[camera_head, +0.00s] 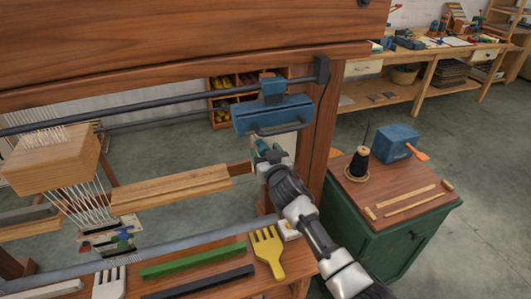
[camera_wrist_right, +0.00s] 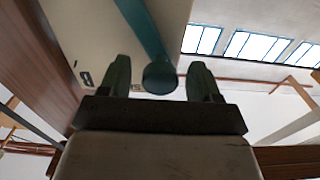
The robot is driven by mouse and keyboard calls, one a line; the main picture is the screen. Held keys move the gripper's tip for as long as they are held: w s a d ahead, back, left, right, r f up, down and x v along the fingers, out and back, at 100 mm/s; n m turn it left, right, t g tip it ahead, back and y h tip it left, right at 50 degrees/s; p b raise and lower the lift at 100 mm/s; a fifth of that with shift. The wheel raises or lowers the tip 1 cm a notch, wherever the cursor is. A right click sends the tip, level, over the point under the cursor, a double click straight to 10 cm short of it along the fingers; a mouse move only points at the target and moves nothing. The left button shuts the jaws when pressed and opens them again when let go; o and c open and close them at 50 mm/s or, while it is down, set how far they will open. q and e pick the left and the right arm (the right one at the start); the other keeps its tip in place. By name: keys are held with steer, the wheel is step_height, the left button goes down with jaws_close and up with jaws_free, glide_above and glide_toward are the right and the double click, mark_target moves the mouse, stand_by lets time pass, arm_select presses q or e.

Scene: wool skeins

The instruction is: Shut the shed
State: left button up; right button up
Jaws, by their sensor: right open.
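The wooden loom frame (camera_head: 323,140) fills the left and middle of the head view. White warp threads (camera_head: 88,200) run down from a wooden block (camera_head: 52,160) at the far left. A blue housing with a dark handle bar (camera_head: 270,115) hangs on the dark rail beside the right post. My right gripper (camera_head: 262,150) is just below this housing, open. In the right wrist view, a teal lever with a rounded end (camera_wrist_right: 158,76) reaches down between the open fingers (camera_wrist_right: 160,82), in front of a pale panel (camera_wrist_right: 90,30). I cannot tell whether they touch it. My left gripper is out of view.
A yellow comb (camera_head: 267,252), a green bar (camera_head: 192,262) and a black bar (camera_head: 200,284) lie on the front beam. A green cabinet (camera_head: 395,240) with a black cone (camera_head: 357,163) and blue box (camera_head: 398,141) stands at right. Open floor lies beyond.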

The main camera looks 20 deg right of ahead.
jaws_close()
stand_by(0.3)
steer(key=shift+d+r+m+p, duration=0.3)
steer(key=shift+d+m+p, duration=0.1)
steer(key=shift+d+m, duration=0.25)
steer(key=shift+d+r+m+p, duration=0.25)
steer(key=shift+d+m+p, duration=0.15)
steer(key=shift+m, duration=0.35)
steer(key=shift+d+m+p, duration=0.45)
steer(key=shift+d+m, duration=0.9)
steer(key=shift+m, duration=0.25)
